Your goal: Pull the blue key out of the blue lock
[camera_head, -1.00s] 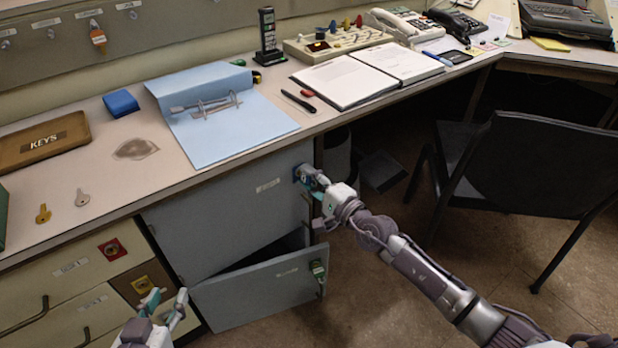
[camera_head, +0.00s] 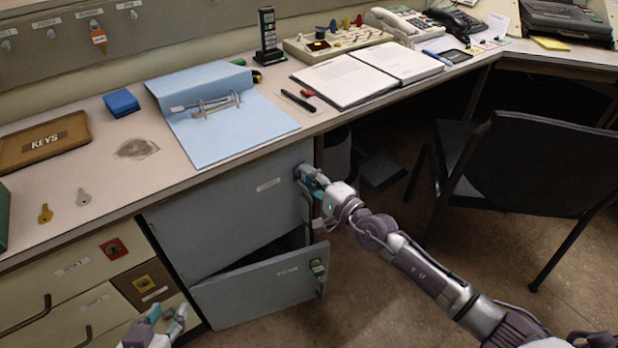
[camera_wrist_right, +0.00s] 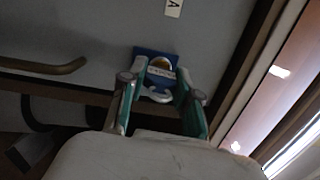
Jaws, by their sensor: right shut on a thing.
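The blue lock (camera_head: 298,172) is on the upper right corner of the grey cabinet door; in the right wrist view its blue plate (camera_wrist_right: 146,54) and a brass ring show between my fingers. My right gripper (camera_head: 314,180) is right at the lock, shut on the blue key; it also shows in the right wrist view (camera_wrist_right: 160,78). The key is mostly hidden by the fingers, and I cannot tell how deep it sits in the lock. My left gripper (camera_head: 166,318) is open and empty at the bottom left, in front of the drawers.
A lower grey flap (camera_head: 262,290) with a green lock (camera_head: 318,268) hangs open below. Red (camera_head: 113,249) and yellow (camera_head: 143,283) locks are on the drawers. The desk holds a KEYS tray (camera_head: 75,139), two loose keys and a blue binder (camera_head: 245,135). A black chair (camera_head: 540,165) stands right.

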